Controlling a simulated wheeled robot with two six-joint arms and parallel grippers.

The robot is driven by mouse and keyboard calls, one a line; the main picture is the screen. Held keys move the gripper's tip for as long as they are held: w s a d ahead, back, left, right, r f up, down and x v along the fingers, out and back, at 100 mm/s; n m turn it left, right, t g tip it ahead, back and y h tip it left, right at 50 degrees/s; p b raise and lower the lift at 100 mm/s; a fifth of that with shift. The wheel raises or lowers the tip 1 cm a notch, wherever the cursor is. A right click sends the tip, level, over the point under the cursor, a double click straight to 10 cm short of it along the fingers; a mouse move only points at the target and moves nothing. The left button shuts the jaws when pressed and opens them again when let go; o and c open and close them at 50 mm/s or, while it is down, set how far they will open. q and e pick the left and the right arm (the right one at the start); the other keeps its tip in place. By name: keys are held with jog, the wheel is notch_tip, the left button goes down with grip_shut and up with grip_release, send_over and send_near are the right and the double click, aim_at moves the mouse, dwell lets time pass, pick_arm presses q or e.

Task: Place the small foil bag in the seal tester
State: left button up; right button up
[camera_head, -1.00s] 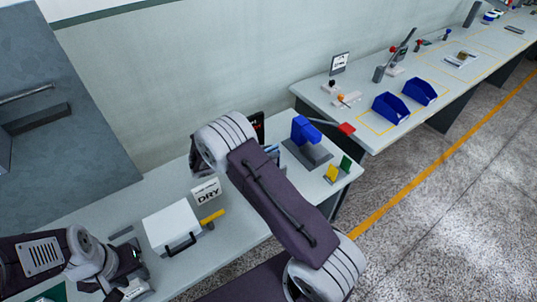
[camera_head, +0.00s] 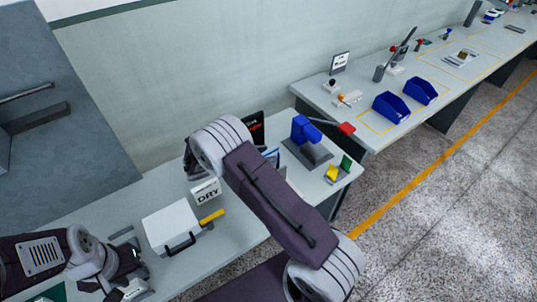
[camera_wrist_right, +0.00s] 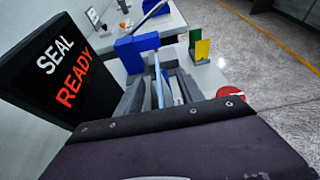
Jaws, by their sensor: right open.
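A black screen (camera_wrist_right: 68,72) reading "SEAL READY" stands at left in the right wrist view. Its dark panel also shows behind my right arm in the head view (camera_head: 254,129). My right gripper (camera_wrist_right: 162,92) is open, its grey fingers on either side of upright pale-blue and grey plate-like parts (camera_wrist_right: 160,80). I cannot tell whether these belong to the seal tester or to a bag, or whether the fingers touch them. No foil bag can be made out clearly. My right arm hides its gripper in the head view. My left gripper (camera_head: 128,284) is low at the left over the bench.
A white box with a black handle (camera_head: 172,228) and a "DRY" sign (camera_head: 206,192) stand on the near bench. Blue bins (camera_head: 390,107) sit on the far bench.

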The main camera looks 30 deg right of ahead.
jog(key=b+v, duration=0.1)
jog(key=v, duration=0.9)
jog(key=shift+a, duration=0.2)
jog(key=shift+d, duration=0.1)
